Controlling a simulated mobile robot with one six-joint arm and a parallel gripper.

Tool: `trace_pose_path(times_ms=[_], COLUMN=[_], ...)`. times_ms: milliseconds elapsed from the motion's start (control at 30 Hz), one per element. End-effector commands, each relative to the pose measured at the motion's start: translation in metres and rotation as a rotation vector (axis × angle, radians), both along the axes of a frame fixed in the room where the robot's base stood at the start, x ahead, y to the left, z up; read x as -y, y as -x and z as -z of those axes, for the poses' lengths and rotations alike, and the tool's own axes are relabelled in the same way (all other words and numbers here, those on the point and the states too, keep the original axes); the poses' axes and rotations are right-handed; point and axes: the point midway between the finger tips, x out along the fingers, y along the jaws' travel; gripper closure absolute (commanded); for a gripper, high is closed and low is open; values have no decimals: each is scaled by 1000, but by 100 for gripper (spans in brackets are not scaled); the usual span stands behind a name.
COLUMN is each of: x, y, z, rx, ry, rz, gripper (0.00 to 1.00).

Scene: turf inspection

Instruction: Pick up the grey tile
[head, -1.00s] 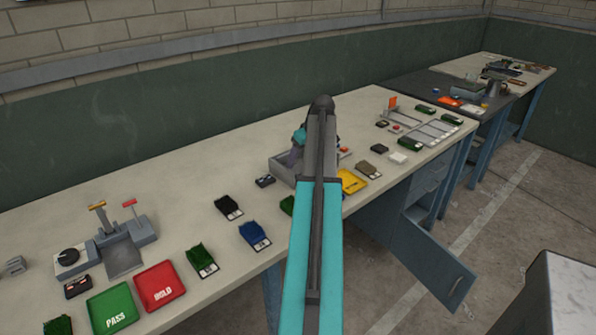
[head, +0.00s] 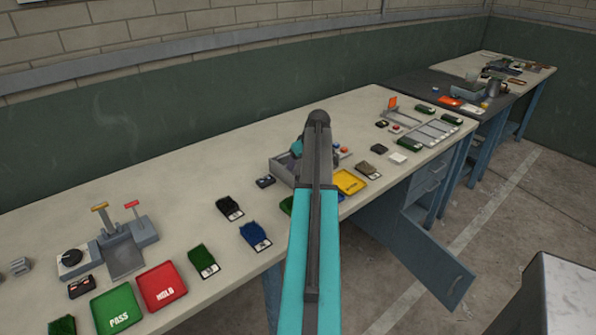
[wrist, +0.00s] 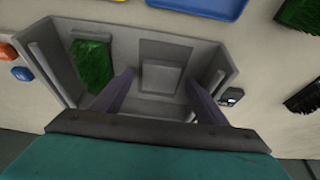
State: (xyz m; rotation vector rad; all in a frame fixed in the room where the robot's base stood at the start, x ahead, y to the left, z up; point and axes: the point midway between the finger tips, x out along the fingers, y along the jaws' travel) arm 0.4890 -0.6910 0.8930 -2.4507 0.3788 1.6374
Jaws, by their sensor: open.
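In the wrist view a light grey square piece (wrist: 160,78) lies in the middle of a grey open-front tray (wrist: 207,50). I cannot tell if it is a loose grey tile or part of the tray. My gripper (wrist: 160,88) is open, its two dark fingers apart over the tray on either side of this piece, with nothing seen between them. A green turf tile (wrist: 92,65) lies in the tray left of the fingers. In the head view my arm hides most of the tray (head: 283,171) and the gripper. A brownish-grey turf tile (head: 371,171) lies right of it.
Near the tray are a yellow tray (head: 350,182), a small dark device (head: 265,181) and, in the wrist view, a blue tray (wrist: 210,5). Black (head: 230,208) and blue (head: 256,235) turf tiles lie to the left. Bench space behind the tiles is clear.

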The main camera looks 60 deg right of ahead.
Motion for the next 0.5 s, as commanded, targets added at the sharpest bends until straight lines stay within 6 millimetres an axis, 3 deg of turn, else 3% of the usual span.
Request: trace_pose_path(times_ms=[500], x=[0], y=[0], z=[0], rx=[0], ry=[0], rz=[0], gripper=[33])
